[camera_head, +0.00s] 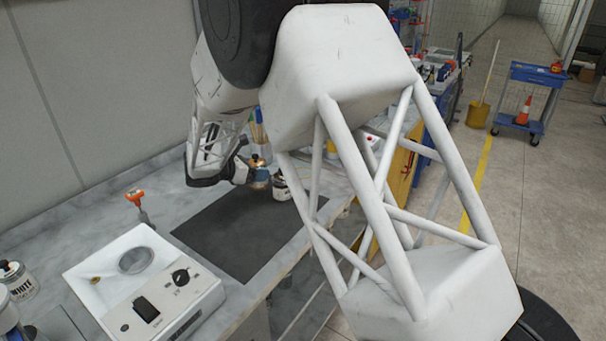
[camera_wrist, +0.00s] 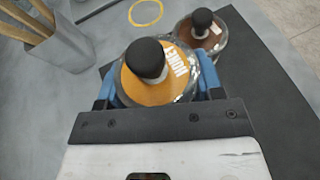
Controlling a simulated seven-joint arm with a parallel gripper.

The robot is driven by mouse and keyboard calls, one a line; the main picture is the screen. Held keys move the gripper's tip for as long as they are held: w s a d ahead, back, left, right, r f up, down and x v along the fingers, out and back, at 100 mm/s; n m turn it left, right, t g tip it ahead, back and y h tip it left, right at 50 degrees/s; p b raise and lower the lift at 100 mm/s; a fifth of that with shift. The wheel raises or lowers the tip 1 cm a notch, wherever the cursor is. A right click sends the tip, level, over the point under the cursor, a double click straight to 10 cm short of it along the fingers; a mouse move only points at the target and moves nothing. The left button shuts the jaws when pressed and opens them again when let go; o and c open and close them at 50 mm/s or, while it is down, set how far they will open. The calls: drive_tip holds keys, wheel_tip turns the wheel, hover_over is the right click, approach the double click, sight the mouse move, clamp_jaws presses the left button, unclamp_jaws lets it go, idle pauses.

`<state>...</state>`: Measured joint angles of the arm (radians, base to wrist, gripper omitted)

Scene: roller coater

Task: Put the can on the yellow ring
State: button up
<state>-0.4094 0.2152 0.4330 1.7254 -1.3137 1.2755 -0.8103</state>
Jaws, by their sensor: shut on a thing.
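My gripper (camera_wrist: 156,97) is shut on a can with an orange top and a black knob (camera_wrist: 180,84), its blue fingers on either side of the can. In the head view the held can (camera_head: 258,162) is partly hidden by the gripper, near the far end of the dark mat. The yellow ring (camera_wrist: 145,12) lies flat on the grey bench top, beyond the held can in the wrist view. It is apart from the can and empty. I cannot make out the ring in the head view.
A second can with a brown top (camera_wrist: 212,44) stands close beside the held can, on the dark mat (camera_head: 225,232). A holder with wooden handles (camera_wrist: 52,45) stands at the left in the wrist view. A white device (camera_head: 150,290) sits at the near left of the bench.

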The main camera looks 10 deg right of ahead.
drive_tip(key=shift+m+g, duration=0.3)
drive_tip(key=shift+g, duration=0.1)
drive_tip(key=shift+w+f, duration=0.2)
drive_tip(key=shift+w, duration=0.65)
drive_tip(key=shift+w+f, duration=0.15)
drive_tip(key=shift+w, duration=0.7)
drive_tip(key=shift+w+f, duration=0.2)
drive_tip(key=shift+w, duration=0.65)
drive_tip(key=shift+d, duration=0.1)
drive_tip(key=w+d, duration=0.2)
drive_tip(key=d, duration=0.3)
drive_tip(key=w+d, duration=0.2)
drive_tip(key=d, duration=0.4)
drive_tip(key=w+d, duration=0.3)
drive_tip(key=d, duration=0.2)
drive_tip(key=shift+d, duration=0.25)
drive_tip(key=shift+f, duration=1.75)
drive_tip(key=shift+f, duration=0.15)
drive_tip(key=o, duration=1)
